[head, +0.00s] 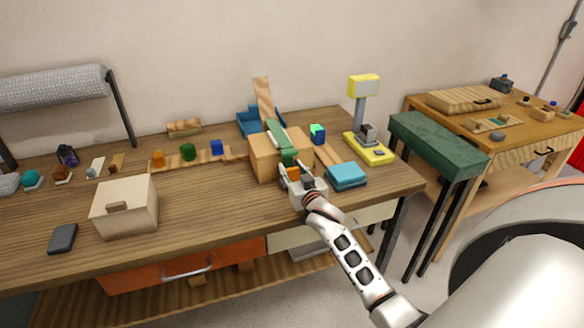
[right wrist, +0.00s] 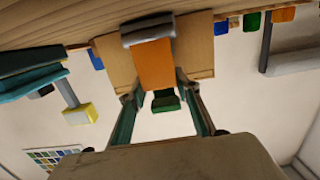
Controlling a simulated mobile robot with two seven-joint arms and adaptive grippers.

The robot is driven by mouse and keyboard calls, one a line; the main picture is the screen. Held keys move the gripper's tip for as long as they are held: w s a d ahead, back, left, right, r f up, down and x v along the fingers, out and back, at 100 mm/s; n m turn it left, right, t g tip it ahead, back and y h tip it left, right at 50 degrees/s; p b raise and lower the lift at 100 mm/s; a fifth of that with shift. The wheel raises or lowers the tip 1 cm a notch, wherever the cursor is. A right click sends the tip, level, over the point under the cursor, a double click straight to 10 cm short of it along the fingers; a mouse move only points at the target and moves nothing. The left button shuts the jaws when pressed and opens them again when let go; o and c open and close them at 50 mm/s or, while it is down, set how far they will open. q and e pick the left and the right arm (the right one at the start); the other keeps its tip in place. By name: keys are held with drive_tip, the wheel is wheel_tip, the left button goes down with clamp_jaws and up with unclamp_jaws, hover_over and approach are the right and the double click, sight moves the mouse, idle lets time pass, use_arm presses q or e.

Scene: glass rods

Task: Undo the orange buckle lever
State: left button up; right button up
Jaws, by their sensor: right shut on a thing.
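The orange buckle lever (head: 293,174) is on the front face of a cardboard box (head: 264,163), at the near end of a green strap (head: 277,135) over its top. In the right wrist view the lever (right wrist: 153,64) stands out from the box (right wrist: 196,46), with a grey bar (right wrist: 148,29) at one end and a green piece (right wrist: 166,101) at the other. My right gripper (head: 293,184) is at the box front. Its fingers (right wrist: 157,90) are on both sides of the orange lever and shut on it. My left gripper is not in view.
A blue box (head: 347,174) lies close right of my right gripper. A yellow scale-like stand (head: 370,150) is behind it. A cream box (head: 125,207) stands at left, with a dark flat object (head: 62,239) beside it. The table between the boxes is clear.

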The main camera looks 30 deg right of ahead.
drive_tip(key=o, duration=1.2)
drive_tip(key=shift+c, duration=0.2)
drive_tip(key=v, duration=1.2)
drive_tip(key=shift+d, duration=0.15)
drive_tip(key=s+a+f+n+g, duration=0.1)
drive_tip(key=s+f+n+g, duration=0.2)
drive_tip(key=s, duration=0.5)
drive_tip(key=s+a+f+n+g, duration=0.2)
drive_tip(key=s+f+n+g, duration=0.15)
drive_tip(key=s, duration=0.45)
drive_tip(key=s+a+f+n+g, duration=0.1)
drive_tip(key=s+f+n+g, duration=0.2)
drive_tip(key=s, duration=0.6)
drive_tip(key=a+f+m+t+y, duration=0.2)
drive_tip(key=a+f+y, duration=0.4)
drive_tip(key=a+f, duration=0.8)
drive_tip(key=shift+w+f+m+t, duration=0.35)
drive_tip(key=shift+w+f+t, duration=0.15)
drive_tip(key=shift+f+t, duration=0.3)
